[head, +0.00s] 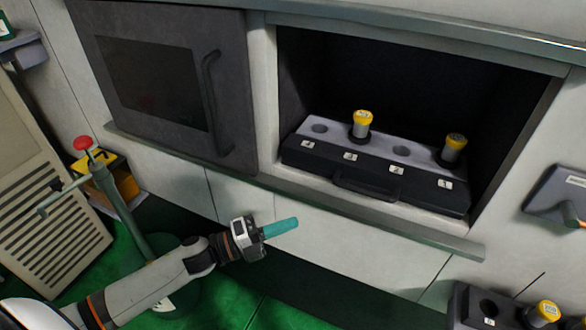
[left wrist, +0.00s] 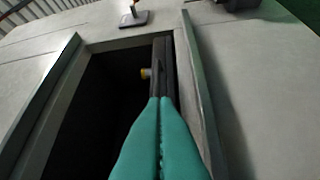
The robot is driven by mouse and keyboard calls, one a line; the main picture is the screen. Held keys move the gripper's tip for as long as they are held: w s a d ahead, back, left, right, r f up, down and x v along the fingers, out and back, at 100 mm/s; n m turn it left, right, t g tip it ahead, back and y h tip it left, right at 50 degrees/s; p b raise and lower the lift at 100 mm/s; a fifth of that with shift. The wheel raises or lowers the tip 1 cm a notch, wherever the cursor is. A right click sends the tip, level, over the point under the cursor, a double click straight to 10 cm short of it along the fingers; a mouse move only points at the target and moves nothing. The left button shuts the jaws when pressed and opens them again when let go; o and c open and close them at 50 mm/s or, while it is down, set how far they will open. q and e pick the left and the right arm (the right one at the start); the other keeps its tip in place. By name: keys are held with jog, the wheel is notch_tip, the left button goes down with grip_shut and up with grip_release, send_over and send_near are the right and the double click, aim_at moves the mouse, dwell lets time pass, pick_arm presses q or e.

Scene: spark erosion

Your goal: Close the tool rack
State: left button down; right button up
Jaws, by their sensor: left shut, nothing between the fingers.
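The tool rack (head: 330,172) is a black drawer-like block with a grey top, sitting in a dark opening in the cabinet. Two yellow-capped tools (head: 361,125) (head: 454,150) stand in its holes, and other holes are empty. A black handle (head: 366,188) is on its front, with white numbered labels above. My left gripper (head: 282,228) has teal fingers and is shut and empty, in front of and below the rack, apart from it. In the left wrist view the teal fingers (left wrist: 160,140) are together, and the rack (left wrist: 160,70) shows beyond them. My right gripper is not in view.
A dark door with a window (head: 150,85) and a long handle covers the compartment left of the opening. A ledge (head: 400,232) runs below the opening. A stand with a red button (head: 82,143) is at left. Another tool holder (head: 490,308) is at lower right.

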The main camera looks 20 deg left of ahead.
pick_arm(q)
jog(key=w+d+r+p, duration=0.2)
jog(key=d, duration=0.2)
jog(key=p, duration=0.4)
send_near(361, 179)
jog(key=d, duration=0.4)
jog(key=shift+s+a+r, duration=0.1)
jog(key=shift+s+r, duration=0.2)
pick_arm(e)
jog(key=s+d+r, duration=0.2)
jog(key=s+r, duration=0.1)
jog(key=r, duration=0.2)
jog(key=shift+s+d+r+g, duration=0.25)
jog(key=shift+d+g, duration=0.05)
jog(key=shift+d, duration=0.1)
pick_arm(q)
jog(key=w+b, duration=0.3)
jog(key=w, duration=0.1)
jog(key=shift+w, duration=0.35)
jog(key=shift+s, duration=0.1)
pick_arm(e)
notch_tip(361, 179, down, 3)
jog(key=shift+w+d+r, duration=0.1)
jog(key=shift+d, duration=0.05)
pick_arm(q)
jog(key=shift+s, duration=0.15)
